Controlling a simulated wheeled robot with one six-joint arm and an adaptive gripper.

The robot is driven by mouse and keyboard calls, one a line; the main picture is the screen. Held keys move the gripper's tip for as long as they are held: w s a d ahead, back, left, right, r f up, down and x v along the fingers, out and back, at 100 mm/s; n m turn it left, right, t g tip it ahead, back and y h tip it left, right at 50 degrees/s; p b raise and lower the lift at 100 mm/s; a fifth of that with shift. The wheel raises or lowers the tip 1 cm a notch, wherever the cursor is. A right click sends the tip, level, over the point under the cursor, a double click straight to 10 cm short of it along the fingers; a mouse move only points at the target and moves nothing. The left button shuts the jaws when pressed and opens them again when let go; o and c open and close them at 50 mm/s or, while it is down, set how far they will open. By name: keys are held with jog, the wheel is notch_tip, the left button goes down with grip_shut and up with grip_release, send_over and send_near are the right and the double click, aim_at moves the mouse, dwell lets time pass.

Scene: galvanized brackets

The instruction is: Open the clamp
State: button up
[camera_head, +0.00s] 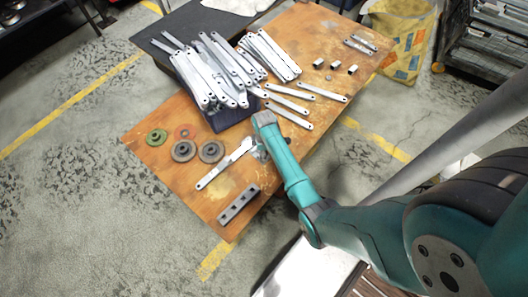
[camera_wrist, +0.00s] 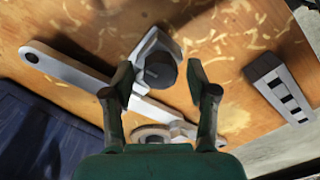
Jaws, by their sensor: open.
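In the wrist view a grey metal clamp (camera_wrist: 160,46) with a dark round knob (camera_wrist: 160,72) lies on the wooden table. A long silver bracket (camera_wrist: 70,68) with a hole at its end runs beneath or beside it; I cannot tell which. My gripper (camera_wrist: 160,80) is open, its two fingers apart, with the knob between them in the picture. No contact shows, and the height gap is unclear. In the head view the same bracket (camera_head: 222,166) lies near the table's front, and my arm hides most of the gripper and clamp.
A dark blue bin (camera_head: 222,122) full of silver brackets stands on the wooden table (camera_head: 290,165). Several loose brackets (camera_head: 290,105) lie to its right. Grinding discs (camera_head: 184,151) lie to the left. A grey block with dark holes (camera_head: 238,203) lies near the front edge.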

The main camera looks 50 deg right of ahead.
jog(key=m, duration=1.3)
jog(key=shift+m, duration=2.6)
jog(key=c, duration=1.1)
